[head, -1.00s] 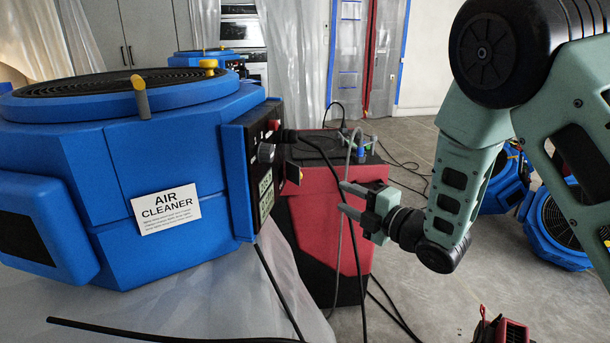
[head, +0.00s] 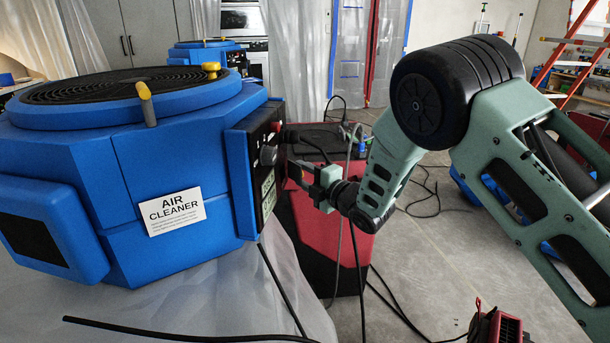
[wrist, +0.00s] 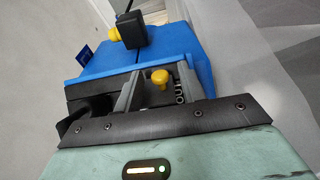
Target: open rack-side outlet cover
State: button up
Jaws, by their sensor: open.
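The blue air cleaner (head: 110,200) stands at left in the head view, with a dark control panel (head: 262,165) on its right side. My gripper (head: 297,173) is open, its fingertips close beside this panel. In the wrist view the two grey fingers (wrist: 156,88) reach toward the dark face of the blue body (wrist: 180,40). A yellow knob (wrist: 159,78) shows between them; I cannot tell whether they touch it. The outlet cover cannot be made out clearly; my fingers and the view angle hide that part of the panel.
A black plug (wrist: 131,29) with a cable sits beyond the fingers in the wrist view. A red and black case (head: 330,225) stands behind my gripper, with cables hanging near it. An orange ladder (head: 572,55) stands at back right.

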grip_shut()
jog(key=shift+w+f+b, duration=0.1)
jog(key=shift+b, duration=0.2)
jog(key=shift+w+d+n+g+y+b, duration=0.1)
jog(key=shift+w+n+g+y+b, duration=0.75)
jog(key=shift+n+g+b, duration=1.15)
jog(key=shift+w+a+n+g+y+b, duration=0.1)
jog(key=shift+w+n+g+y+b, duration=0.4)
jog(key=shift+n+g+y+b, duration=1.55)
jog(key=shift+w+d+n+g+y+b, duration=0.15)
jog(key=shift+w+n+g+b, duration=0.75)
jog(key=shift+g, duration=2.15)
jog(key=shift+s+n+g, duration=0.15)
jog(key=shift+n+g, duration=0.3)
jog(key=shift+g, duration=0.05)
grip_release()
